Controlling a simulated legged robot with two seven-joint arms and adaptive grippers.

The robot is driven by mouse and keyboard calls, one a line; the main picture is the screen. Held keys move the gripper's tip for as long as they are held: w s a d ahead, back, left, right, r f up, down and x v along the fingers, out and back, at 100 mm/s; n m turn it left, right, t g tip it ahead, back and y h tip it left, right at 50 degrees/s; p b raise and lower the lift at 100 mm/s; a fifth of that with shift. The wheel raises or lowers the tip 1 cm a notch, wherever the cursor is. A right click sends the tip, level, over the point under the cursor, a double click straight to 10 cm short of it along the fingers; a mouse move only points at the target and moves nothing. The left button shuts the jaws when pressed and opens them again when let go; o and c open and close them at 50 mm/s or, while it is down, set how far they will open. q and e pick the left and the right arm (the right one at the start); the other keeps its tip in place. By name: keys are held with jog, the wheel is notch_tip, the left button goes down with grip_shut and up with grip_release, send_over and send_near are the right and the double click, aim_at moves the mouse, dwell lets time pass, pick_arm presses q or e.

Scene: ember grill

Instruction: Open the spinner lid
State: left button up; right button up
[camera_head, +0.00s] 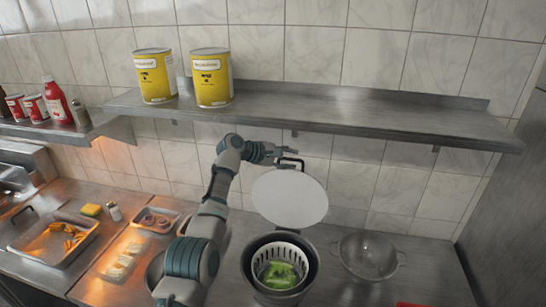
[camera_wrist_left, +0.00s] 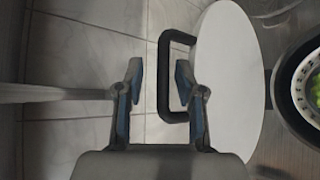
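The spinner (camera_head: 250,267) is a dark round pot with a white slotted basket (camera_head: 259,262) holding green leaves (camera_head: 280,275). Its white round lid (camera_head: 290,197) stands raised and tilted above the back of the pot, leaving the opening uncovered. The lid also shows in the left wrist view (camera_wrist_left: 228,75), with its black loop handle (camera_wrist_left: 164,75). My left gripper (camera_wrist_left: 160,75) is open at the handle, the bar appearing between its spread fingers; contact cannot be told. In the head view my left gripper (camera_head: 285,155) is at the lid's top edge. My right gripper is not in view.
A metal colander (camera_head: 368,256) stands right of the spinner. A steel shelf (camera_head: 330,108) with two yellow cans (camera_head: 155,76) (camera_head: 211,78) runs above my left gripper. Trays of food (camera_head: 55,238) lie on the left. The tiled wall is close behind the lid.

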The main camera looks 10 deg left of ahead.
pick_arm(q)
jog(key=v, duration=1.1)
jog(key=shift+a, duration=0.25)
jog(key=shift+s, duration=0.1)
